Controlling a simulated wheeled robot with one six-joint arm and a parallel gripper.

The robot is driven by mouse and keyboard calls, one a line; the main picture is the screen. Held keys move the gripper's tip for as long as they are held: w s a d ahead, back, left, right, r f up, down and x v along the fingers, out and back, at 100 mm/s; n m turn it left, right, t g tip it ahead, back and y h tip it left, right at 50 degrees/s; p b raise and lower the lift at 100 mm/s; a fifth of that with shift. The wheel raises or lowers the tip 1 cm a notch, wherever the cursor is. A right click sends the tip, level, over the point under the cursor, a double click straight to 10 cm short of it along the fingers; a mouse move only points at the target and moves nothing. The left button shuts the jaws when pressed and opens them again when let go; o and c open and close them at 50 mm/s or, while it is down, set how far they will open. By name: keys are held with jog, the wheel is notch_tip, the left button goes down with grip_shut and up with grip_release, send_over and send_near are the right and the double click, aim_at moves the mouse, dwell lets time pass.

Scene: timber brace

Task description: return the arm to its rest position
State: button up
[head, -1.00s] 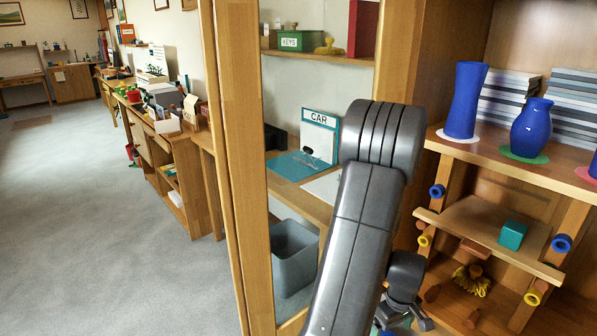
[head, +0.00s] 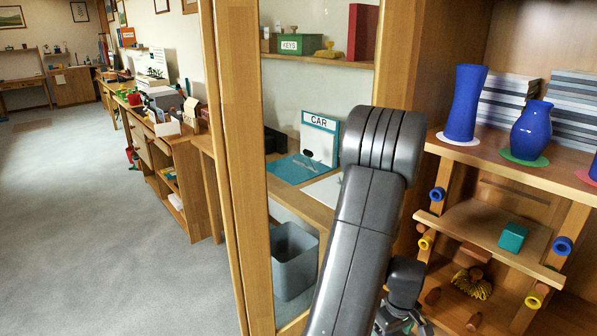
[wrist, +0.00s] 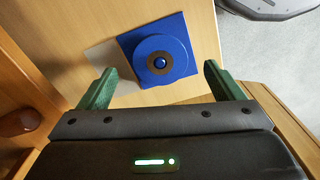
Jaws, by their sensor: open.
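My gripper (wrist: 160,67) is open in the wrist view, its two green fingers spread wide with nothing held between them. I cannot tell whether the fingers touch that surface. In the head view my grey arm stands bent in front of the cabinet, and its wrist end runs down to the bottom edge. The fingers cannot be made out clearly there.
Right of my arm stand a wooden shelf (head: 575,185) with blue vases (head: 465,103) and a sloped board (head: 470,236) bearing a teal block (head: 513,237). Behind the arm are a wooden post (head: 240,160), a CAR board (head: 319,138) and a grey bin (head: 294,262). Open floor (head: 80,230) lies left.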

notch_tip(320, 180, down, 4)
jog(key=shift+r+b, duration=0.2)
jog(key=shift+b, duration=0.1)
notch_tip(320, 180, up, 3)
jog(key=p, duration=0.3)
jog(key=shift+f, duration=0.1)
jog(key=shift+r+p, duration=1.25)
jog(key=shift+r, duration=0.05)
jog(key=shift+a+f, duration=0.1)
jog(key=shift+a, duration=0.05)
